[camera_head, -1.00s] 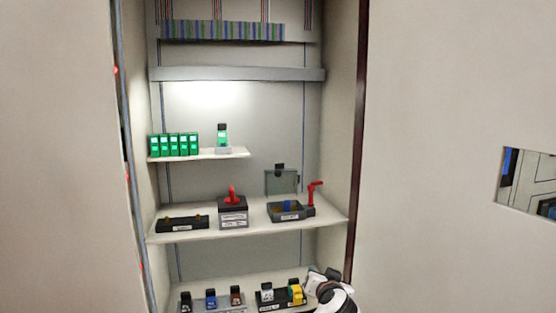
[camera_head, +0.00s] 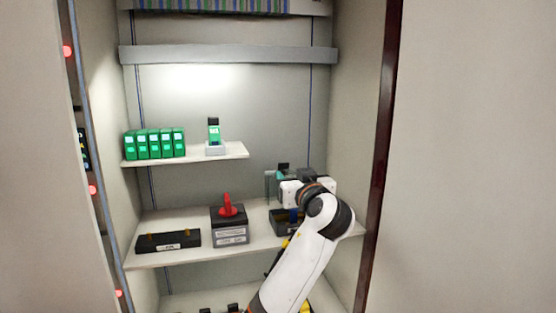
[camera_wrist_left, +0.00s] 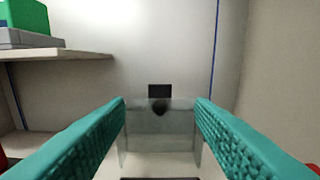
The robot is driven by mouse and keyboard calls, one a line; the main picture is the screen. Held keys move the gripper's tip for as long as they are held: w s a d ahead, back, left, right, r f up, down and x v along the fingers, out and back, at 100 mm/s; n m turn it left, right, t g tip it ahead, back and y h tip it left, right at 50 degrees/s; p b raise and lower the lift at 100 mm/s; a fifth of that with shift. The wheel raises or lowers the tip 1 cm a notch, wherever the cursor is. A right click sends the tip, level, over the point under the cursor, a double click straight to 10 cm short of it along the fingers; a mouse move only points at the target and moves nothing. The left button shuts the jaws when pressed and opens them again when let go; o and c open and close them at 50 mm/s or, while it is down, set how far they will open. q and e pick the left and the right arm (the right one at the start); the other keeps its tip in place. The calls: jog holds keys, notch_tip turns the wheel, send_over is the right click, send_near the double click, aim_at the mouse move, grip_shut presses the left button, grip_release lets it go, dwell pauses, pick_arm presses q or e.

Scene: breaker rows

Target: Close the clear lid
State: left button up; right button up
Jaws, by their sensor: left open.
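The clear lid (camera_head: 270,184) stands upright, open, at the back of a dark box (camera_head: 281,226) on the middle shelf; my arm hides much of both. The lid has a black tab (camera_head: 283,166) on its top edge. My left gripper (camera_head: 282,176) is at the lid, its teal fingers partly hidden. In the left wrist view the lid (camera_wrist_left: 142,128) shows upright between the two spread fingers of my left gripper (camera_wrist_left: 160,103), with the tab (camera_wrist_left: 160,91) above. I cannot tell whether a finger touches it. My right gripper is not in view.
Left of the box stand a block with a red handle (camera_head: 229,212) and a low black base (camera_head: 168,241). A higher shelf (camera_head: 237,152) carries several green modules (camera_head: 154,144) and one in a grey holder (camera_head: 214,148). The cabinet's right wall (camera_head: 355,120) is close to my arm.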

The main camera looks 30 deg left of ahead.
aim_at(284, 165)
pick_arm(q)
jog(key=p+x, duration=0.3)
jog(key=x, duration=0.1)
jog(key=p+x, duration=0.3)
jog(key=x, duration=0.2)
jog(key=shift+w+a+r, duration=0.15)
jog(key=shift+a+r, duration=0.1)
jog(key=shift+w+a, duration=0.15)
jog(key=shift+w, duration=0.1)
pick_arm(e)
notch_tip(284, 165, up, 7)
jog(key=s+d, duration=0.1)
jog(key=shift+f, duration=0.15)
pick_arm(q)
jog(key=shift+a+f, duration=0.1)
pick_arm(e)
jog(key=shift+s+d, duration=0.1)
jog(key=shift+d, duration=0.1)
pick_arm(q)
jog(key=shift+c, duration=0.7)
grip_shut()
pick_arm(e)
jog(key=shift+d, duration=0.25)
